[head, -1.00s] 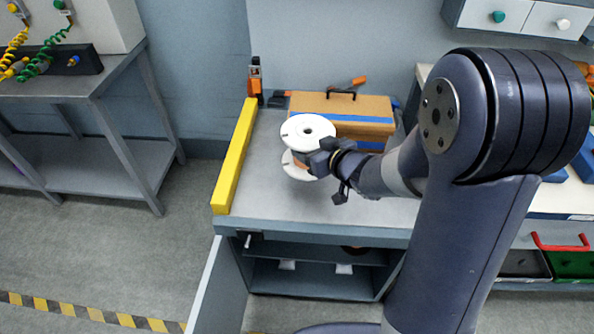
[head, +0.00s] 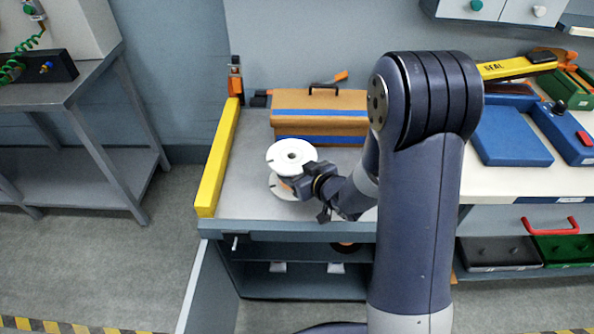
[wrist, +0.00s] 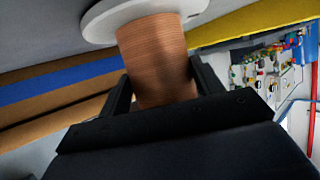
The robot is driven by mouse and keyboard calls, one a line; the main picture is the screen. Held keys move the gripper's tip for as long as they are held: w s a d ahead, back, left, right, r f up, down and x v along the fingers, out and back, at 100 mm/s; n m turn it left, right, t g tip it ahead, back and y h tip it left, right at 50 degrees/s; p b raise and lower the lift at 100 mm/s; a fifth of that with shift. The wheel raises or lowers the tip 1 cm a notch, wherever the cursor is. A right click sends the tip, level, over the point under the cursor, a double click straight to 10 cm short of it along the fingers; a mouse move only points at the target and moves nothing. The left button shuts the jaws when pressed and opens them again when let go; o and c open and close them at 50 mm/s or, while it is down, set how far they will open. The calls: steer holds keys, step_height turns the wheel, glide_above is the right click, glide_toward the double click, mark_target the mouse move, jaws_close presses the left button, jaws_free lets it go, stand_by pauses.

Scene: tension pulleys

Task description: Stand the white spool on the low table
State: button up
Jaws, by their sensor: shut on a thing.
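The white spool (head: 291,156) has white flanges and a copper-coloured winding. It appears upright over the left part of a grey worktop (head: 245,192) in the head view; I cannot tell if it touches. My gripper (head: 294,183) is shut on the spool from the right, its fingers on either side of the winding. In the wrist view, my gripper (wrist: 162,85) holds the spool's winding (wrist: 155,60), with one white flange above. A grey metal table with a lower shelf (head: 70,178) stands at the left; I cannot tell which surface is the low table.
A yellow bar (head: 218,160) runs along the worktop's left edge. A brown case with a blue stripe (head: 320,118) stands behind the spool. An open cabinet door (head: 207,285) is below. A white bench with blue items (head: 508,135) is at the right. The floor between tables is clear.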

steer(key=shift+f, duration=0.15)
steer(key=o, duration=1.5)
steer(key=shift+c, duration=0.2)
steer(key=shift+s+d+r, duration=0.15)
steer(key=shift+d+r, duration=0.05)
steer(key=shift+r, duration=0.1)
steer(key=p+v, duration=0.1)
steer(key=v, duration=1)
steer(key=shift+s, duration=0.3)
